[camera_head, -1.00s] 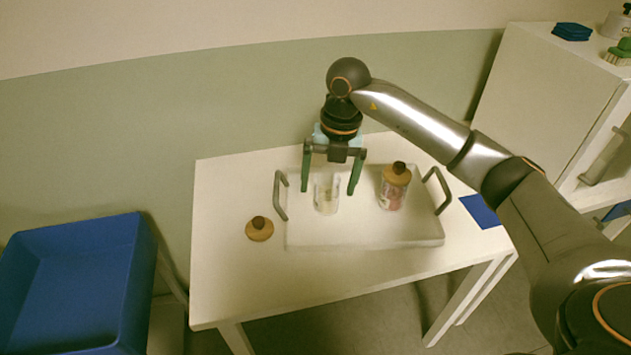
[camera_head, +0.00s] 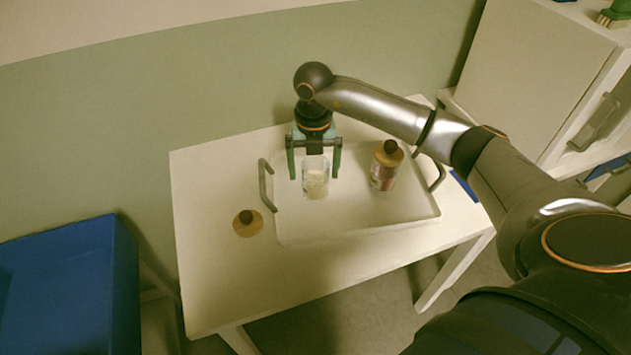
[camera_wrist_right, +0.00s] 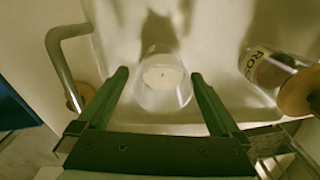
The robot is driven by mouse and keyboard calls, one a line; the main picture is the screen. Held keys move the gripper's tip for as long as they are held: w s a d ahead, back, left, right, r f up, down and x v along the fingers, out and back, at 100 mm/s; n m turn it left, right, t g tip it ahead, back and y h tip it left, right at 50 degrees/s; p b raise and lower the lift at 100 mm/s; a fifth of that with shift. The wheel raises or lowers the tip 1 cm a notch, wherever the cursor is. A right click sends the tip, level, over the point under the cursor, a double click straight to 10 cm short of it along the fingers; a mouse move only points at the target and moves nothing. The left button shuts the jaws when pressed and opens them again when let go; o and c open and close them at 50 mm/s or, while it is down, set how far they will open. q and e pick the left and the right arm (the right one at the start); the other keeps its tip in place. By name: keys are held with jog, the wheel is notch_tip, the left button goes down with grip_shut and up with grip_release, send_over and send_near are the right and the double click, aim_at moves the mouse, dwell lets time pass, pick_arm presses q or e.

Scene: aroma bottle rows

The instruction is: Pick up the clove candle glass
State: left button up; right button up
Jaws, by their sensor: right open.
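The candle glass (camera_head: 316,184) is a clear glass with a pale candle inside, standing uncovered in the white tray (camera_head: 350,222). No label on it is legible. It also shows in the right wrist view (camera_wrist_right: 163,80), ahead of the fingers, with a small wick in the candle. My right gripper (camera_head: 315,175) is open, its green fingers spread to either side just behind and above the glass. In the right wrist view the gripper (camera_wrist_right: 162,80) has nothing between its fingers close in. My left gripper is not in view.
A second glass (camera_head: 383,176) with a wooden lid and a partly readable label stands right in the tray. A loose wooden lid (camera_head: 247,223) lies on the white table (camera_head: 225,285) left of the tray handle (camera_head: 267,185). A blue bin (camera_head: 70,290) stands at left.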

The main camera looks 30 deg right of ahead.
notch_tip(320, 180, down, 4)
jog(key=shift+s+d+f, duration=0.1)
jog(key=shift+s+d, duration=0.05)
jog(key=shift+c, duration=0.4)
jog(key=c, duration=1.5)
